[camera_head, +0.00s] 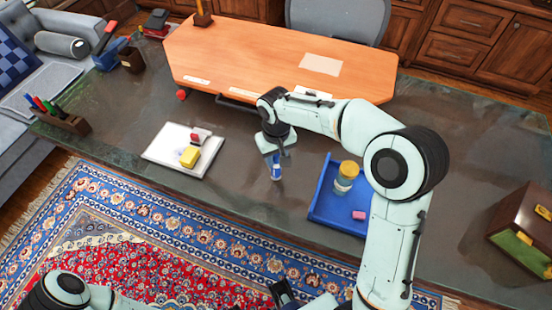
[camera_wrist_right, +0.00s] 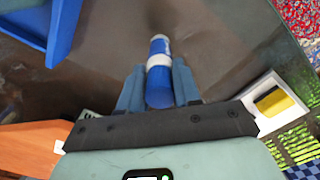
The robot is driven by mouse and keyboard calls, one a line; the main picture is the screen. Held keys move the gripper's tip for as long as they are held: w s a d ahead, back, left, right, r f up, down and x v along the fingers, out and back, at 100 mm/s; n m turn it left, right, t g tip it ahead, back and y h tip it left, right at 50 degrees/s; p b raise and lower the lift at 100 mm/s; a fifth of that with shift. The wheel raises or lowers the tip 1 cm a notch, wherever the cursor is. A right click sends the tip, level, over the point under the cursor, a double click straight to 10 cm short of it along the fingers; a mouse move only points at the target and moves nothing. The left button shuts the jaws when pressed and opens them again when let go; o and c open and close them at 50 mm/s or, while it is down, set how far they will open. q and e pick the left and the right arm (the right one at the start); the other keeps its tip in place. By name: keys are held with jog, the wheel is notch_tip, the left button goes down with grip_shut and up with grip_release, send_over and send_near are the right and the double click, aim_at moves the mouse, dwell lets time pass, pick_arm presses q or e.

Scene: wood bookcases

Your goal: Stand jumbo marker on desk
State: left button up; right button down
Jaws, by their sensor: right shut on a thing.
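The jumbo marker (camera_head: 276,172) is blue with a white band and shows below my right gripper (camera_head: 273,157) in the head view. My right gripper is shut on it, and it looks roughly upright over the dark stone desk (camera_head: 240,205). I cannot tell whether its lower end touches the desk. In the right wrist view the marker (camera_wrist_right: 159,78) sits between the two blue-grey fingers (camera_wrist_right: 158,88). A dark part at the bottom edge of the head view looks like my left gripper (camera_head: 283,292); its fingers are not clear.
A blue tray (camera_head: 325,208) holds a yellow-lidded jar (camera_head: 346,176) and a pink block (camera_head: 358,215), right of the marker. A white pad (camera_head: 160,155) with a yellow block (camera_head: 190,156) lies left. A pen holder (camera_head: 65,122) stands far left. Desk around the marker is clear.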

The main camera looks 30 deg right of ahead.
jog(key=shift+f, duration=0.4)
jog(key=shift+f, duration=0.1)
jog(key=c, duration=0.8)
grip_release()
jog(key=shift+r, duration=0.2)
notch_tip(320, 180, up, 12)
jog(key=shift+f+p, duration=0.1)
jog(key=shift+p, duration=0.75)
